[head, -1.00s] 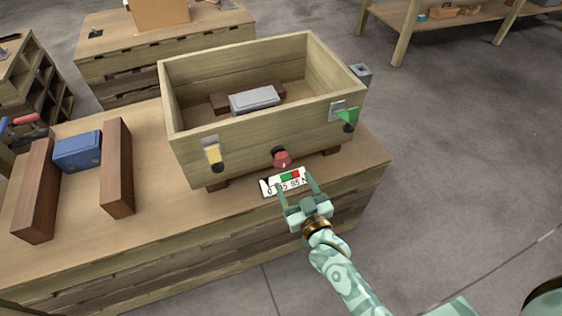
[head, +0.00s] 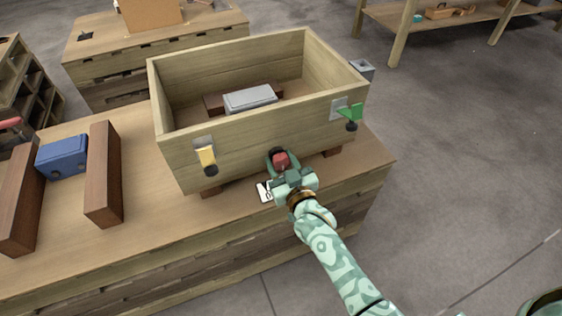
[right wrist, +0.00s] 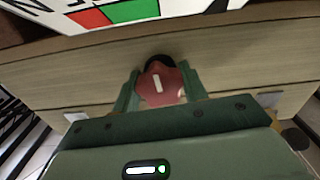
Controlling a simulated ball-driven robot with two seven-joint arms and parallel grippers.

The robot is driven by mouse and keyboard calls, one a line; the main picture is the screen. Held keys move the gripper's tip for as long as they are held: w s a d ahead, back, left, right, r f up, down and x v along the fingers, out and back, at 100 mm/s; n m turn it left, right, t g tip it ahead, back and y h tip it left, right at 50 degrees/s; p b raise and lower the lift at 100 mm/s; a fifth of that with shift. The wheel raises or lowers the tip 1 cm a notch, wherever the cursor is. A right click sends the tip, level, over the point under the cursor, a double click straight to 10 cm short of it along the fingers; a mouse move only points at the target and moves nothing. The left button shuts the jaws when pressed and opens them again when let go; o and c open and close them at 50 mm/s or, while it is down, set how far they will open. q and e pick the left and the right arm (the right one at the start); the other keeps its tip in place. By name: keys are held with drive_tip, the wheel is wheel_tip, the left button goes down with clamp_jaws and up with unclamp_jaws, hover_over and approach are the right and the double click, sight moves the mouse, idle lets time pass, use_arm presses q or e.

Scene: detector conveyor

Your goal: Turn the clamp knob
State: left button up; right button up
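The red clamp knob (head: 281,160) sits low on the front wall of the wooden box (head: 180,165). In the right wrist view the knob (right wrist: 161,88) shows a white pointer line, nearly upright with a slight tilt. My right gripper (head: 283,157) has one finger on each side of the knob. In the right wrist view its fingers (right wrist: 160,88) lie against the knob's edges, so it appears shut on it. A white label (head: 263,191) below the knob is mostly hidden by the gripper; its red and green fields (right wrist: 130,11) show in the right wrist view. My left gripper is out of view.
A yellow-tipped latch (head: 206,155) and a green lever (head: 350,113) flank the knob on the box front. A grey block (head: 250,98) lies inside the box. A blue block (head: 61,157) stands between two brown boards on the bench (head: 140,235).

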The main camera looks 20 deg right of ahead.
use_arm(q)
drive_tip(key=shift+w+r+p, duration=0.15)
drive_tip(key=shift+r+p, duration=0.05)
drive_tip(key=shift+p, duration=0.1)
use_arm(e)
drive_tip(key=shift+r+m, duration=0.1)
drive_tip(key=shift+m, duration=0.3)
drive_tip(key=shift+m+p, duration=0.45)
drive_tip(key=shift+m, duration=0.15)
drive_tip(key=m+p, duration=0.1)
drive_tip(key=m, duration=0.1)
drive_tip(key=shift+a+m, duration=0.1)
drive_tip(key=shift+m, duration=0.2)
drive_tip(key=shift+m+p, duration=0.55)
drive_tip(key=shift+m, duration=1.35)
drive_tip(key=shift+m+p, duration=0.35)
drive_tip(key=shift+m, duration=0.95)
drive_tip(key=m, duration=0.2)
drive_tip(key=shift+m, duration=0.3)
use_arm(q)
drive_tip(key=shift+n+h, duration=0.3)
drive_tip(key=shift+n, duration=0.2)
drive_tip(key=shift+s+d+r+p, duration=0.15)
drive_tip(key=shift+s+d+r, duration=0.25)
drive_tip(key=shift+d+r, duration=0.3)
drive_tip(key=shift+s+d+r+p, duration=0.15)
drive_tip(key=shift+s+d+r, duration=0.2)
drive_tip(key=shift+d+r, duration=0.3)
use_arm(e)
drive_tip(key=shift+m, duration=1.5)
